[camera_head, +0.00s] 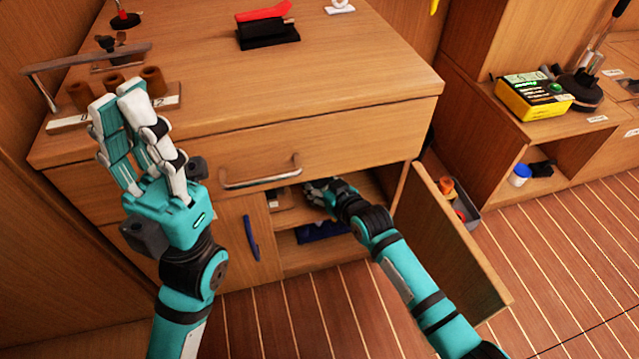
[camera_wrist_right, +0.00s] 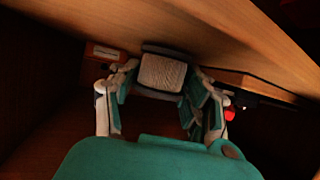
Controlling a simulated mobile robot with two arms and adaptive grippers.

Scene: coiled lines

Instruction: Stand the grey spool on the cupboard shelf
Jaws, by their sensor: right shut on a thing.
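In the right wrist view the grey spool (camera_wrist_right: 162,72) has a pale wound middle between two darker flanges. My right gripper (camera_wrist_right: 160,88) is shut on it, with fingers at both sides. In the head view my right gripper (camera_head: 322,190) reaches into the open cupboard, above its shelf (camera_head: 296,219). The hand hides most of the spool there, and I cannot tell whether the spool touches the shelf. My left gripper (camera_head: 118,98) is raised in front of the cabinet's left side, fingers up. I see nothing in it, but its opening is unclear from this angle.
The cupboard door (camera_head: 455,235) stands open to the right of my right arm. A drawer handle (camera_head: 260,178) juts out above the opening. A dark blue item (camera_head: 322,232) lies below the shelf. A grey bin (camera_head: 464,212) stands behind the door.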

